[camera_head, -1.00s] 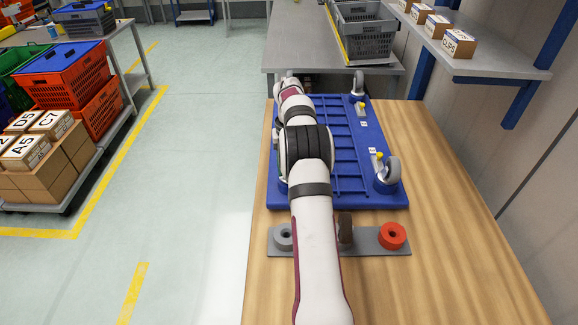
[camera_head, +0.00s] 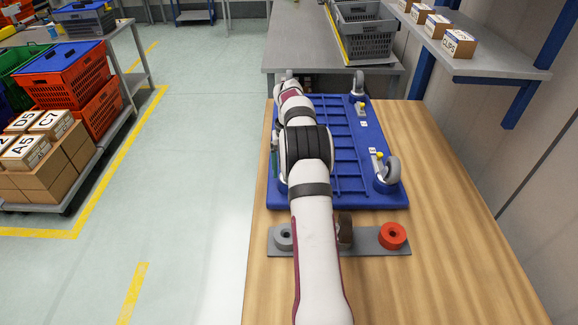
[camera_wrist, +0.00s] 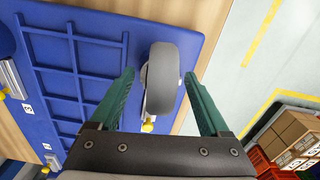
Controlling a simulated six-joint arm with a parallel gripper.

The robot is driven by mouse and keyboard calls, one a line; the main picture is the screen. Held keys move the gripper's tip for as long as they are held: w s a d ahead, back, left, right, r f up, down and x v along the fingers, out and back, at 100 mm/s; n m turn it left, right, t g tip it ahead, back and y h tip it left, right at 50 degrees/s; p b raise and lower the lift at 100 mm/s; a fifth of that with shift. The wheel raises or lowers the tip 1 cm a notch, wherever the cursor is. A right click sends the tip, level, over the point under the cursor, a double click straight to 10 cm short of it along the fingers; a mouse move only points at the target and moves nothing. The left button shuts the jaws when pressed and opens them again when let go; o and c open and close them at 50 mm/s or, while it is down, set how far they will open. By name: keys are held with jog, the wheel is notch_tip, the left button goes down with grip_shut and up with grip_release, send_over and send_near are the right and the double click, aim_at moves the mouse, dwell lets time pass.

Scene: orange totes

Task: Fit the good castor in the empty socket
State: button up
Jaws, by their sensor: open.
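The blue dolly (camera_head: 340,195) lies wheels up on the wooden bench. Castors stand at its far right (camera_head: 357,84) and near right (camera_head: 388,168) corners; my arm hides much of its left side. In the wrist view, a castor with a grey wheel (camera_wrist: 163,80) and yellow tab stands near the dolly's edge. My gripper (camera_wrist: 159,76) is open, its green fingers on either side of that wheel with gaps visible. A grey holder (camera_head: 368,247) in front of the dolly carries a dark wheel (camera_head: 345,228), partly behind my arm. The empty socket cannot be made out.
The bench is clear on the right. A grey crate (camera_head: 364,33) stands on the table behind. Floor lies open left of the bench.

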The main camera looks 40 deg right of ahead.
notch_tip(320, 180, up, 12)
dwell(0.3)
dwell(0.3)
jog(key=s+a+r+n, duration=0.1)
jog(key=a+r, duration=0.2)
jog(key=a, duration=0.5)
jog(key=s+a+r, duration=0.1)
jog(key=a+r, duration=0.3)
jog(key=a, duration=0.4)
jog(key=s+a+n+y, duration=0.1)
jog(key=s+a, duration=0.9)
jog(key=a, duration=0.4)
jog(key=s+a+f, duration=0.3)
jog(key=s+a, duration=0.1)
jog(key=s, duration=0.4)
jog(key=s+a+f, duration=0.4)
jog(key=s, duration=0.4)
jog(key=shift+s+a+f+y, duration=0.2)
jog(key=shift+a+y, duration=0.05)
jog(key=shift+y, duration=0.15)
